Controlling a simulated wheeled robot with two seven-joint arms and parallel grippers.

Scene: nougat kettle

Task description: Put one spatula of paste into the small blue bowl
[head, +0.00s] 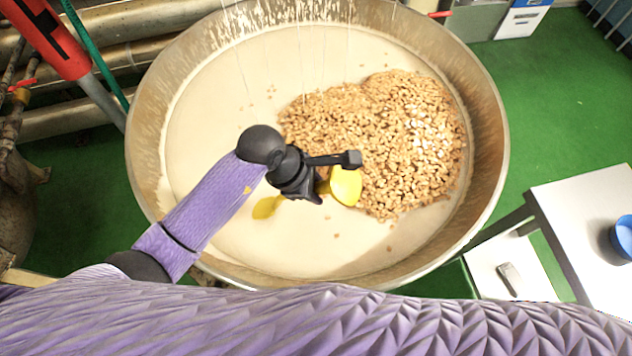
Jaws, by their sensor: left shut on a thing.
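A large metal kettle (494,120) holds pale paste (215,110) with a heap of nuts (415,140) on its right side. My left gripper (322,178) is over the kettle, shut on a yellow spatula (346,186). The spatula's other yellow part (267,207) shows left of and below the gripper, close to the paste. I cannot tell whether it touches the paste or carries any. The small blue bowl (623,236) stands on a grey table at the right edge, partly cut off. My right gripper is not in view.
The grey-white table (585,210) stands right of the kettle, with a lower white surface (490,262) bearing a small grey object (511,279). Pipes and a red post (45,38) stand at the left. Green floor (560,110) lies open at the right.

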